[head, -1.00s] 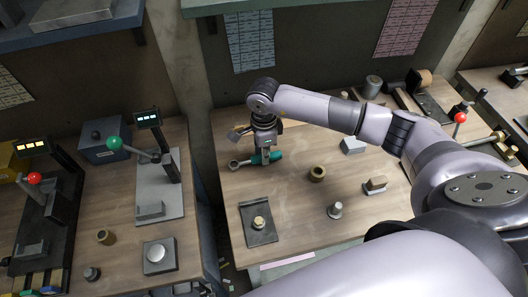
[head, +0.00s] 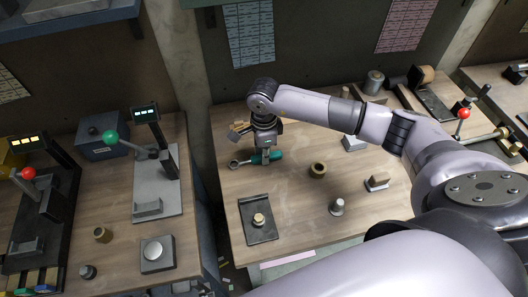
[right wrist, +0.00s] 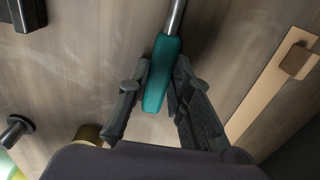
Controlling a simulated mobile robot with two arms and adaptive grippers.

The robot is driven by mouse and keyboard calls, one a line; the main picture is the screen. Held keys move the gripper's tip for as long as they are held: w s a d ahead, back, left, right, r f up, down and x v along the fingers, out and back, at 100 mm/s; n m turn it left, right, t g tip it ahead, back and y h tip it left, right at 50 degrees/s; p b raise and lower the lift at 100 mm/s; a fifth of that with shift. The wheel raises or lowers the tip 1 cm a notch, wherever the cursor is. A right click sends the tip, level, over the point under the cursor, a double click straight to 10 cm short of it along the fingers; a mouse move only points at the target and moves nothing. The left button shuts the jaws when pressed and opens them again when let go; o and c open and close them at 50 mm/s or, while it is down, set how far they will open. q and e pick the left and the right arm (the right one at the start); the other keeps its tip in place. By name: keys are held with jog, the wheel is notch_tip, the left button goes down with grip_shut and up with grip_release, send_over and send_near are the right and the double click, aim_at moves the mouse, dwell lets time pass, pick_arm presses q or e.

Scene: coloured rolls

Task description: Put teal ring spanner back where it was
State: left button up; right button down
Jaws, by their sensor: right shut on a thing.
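The teal ring spanner (head: 272,156) is at the back left of the right-hand wooden bench (head: 290,210). Its teal handle points right and its metal ring end points left. My right gripper (head: 264,157) reaches down from above and is shut on the teal handle. In the right wrist view, the teal handle (right wrist: 162,80) sits between the two dark fingers of the gripper (right wrist: 161,75), with the metal shaft running up out of frame. I cannot tell whether the spanner touches the bench. My left gripper is not in view.
A brass ring (head: 318,170), a grey knob-like part (head: 337,206), a dark plate with a brass piece (head: 259,234) and a small block (head: 377,181) stand on the bench. A gap separates it from the left bench, which holds lever stations. The front middle is clear.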

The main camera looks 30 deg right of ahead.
jog(key=c, duration=1.4)
grip_release()
jog(key=shift+o, duration=0.3)
jog(key=o, duration=0.5)
jog(key=shift+c, duration=0.2)
jog(key=shift+r+b, duration=0.5)
jog(key=shift+r, duration=2.45)
